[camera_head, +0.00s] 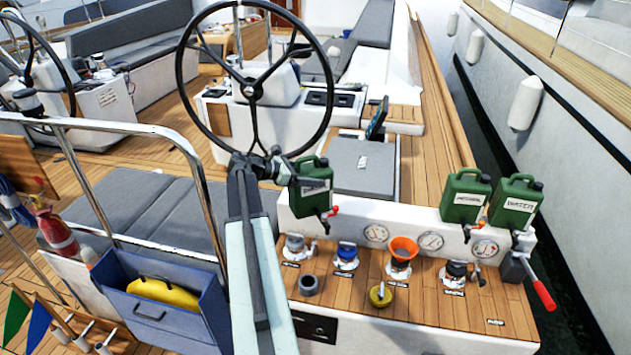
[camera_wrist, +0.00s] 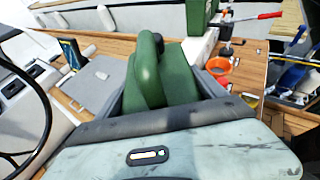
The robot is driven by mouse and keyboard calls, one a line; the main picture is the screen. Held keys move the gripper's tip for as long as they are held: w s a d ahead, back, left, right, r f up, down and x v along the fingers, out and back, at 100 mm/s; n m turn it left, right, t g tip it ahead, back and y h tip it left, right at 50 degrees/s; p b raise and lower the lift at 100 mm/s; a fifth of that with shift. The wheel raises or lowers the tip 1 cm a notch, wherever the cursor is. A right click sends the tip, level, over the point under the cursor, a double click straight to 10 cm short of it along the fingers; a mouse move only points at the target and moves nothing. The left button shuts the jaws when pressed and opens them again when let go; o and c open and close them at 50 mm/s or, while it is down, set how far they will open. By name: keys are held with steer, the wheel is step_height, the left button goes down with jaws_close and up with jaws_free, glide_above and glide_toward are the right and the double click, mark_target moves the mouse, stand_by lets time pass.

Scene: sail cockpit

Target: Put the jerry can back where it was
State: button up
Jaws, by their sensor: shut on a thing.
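A green jerry can (camera_head: 314,198) with a white label too small to read is in my gripper, upright, at the left end of the white console ledge in the head view. I cannot tell whether its base touches the ledge. My gripper (camera_head: 290,174) reaches it from the left and is shut on it. In the wrist view the green can (camera_wrist: 178,80) fills the space between the dark fingers (camera_wrist: 168,97). Two similar green cans stand at the ledge's right: one middle can (camera_head: 464,197) and one labelled WATER (camera_head: 514,204).
The console ledge (camera_head: 405,214) is free between the held can and the other two. Below are gauges (camera_head: 430,241), an orange funnel (camera_head: 403,250), deck fillers and a red-handled lever (camera_head: 540,290). A steering wheel (camera_head: 252,90) stands behind my arm. A blue bin (camera_head: 165,300) is at left.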

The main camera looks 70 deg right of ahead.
steer(key=w+d+r+n+t+h+p, duration=0.1)
steer(key=w+d+r+p, duration=0.1)
steer(key=w+d, duration=1)
steer(key=shift+r+n+h, duration=0.3)
steer(key=shift+n, duration=0.1)
steer(key=shift+f, duration=0.1)
step_height(320, 180, down, 7)
steer(key=b, duration=0.6)
steer(key=shift+b, duration=0.35)
steer(key=shift+f+b, duration=0.5)
steer(key=shift+b, duration=0.15)
steer(key=o, duration=2)
steer(key=shift+o, duration=0.2)
steer(key=shift+a, duration=0.1)
